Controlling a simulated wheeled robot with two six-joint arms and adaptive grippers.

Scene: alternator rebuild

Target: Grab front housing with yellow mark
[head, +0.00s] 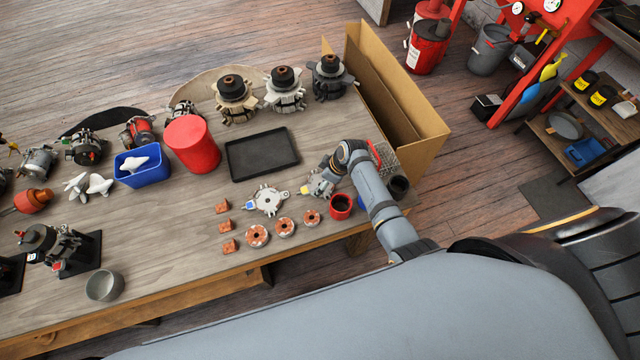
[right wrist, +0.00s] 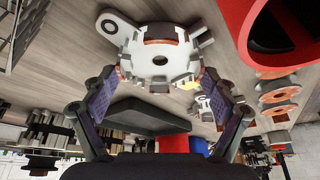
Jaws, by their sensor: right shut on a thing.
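The front housing with the yellow mark (head: 318,185) is a pale metal ring-like part at the right of the table in the head view; the yellow spot shows on its left edge. My right gripper (head: 333,168) is over it, partly covering it. In the right wrist view the housing (right wrist: 155,58) sits between the two fingertips (right wrist: 160,82), which are shut on its sides. A similar housing with a blue mark (head: 267,200) lies just left of it on the table. My left gripper is not in view.
A red cup (head: 341,207) stands close to the right gripper. Copper rings (head: 257,236) and small orange blocks (head: 226,227) lie in front. A black tray (head: 262,154) is behind, a red cylinder (head: 192,146) and blue bin (head: 142,166) left. An open carton (head: 432,128) borders the right.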

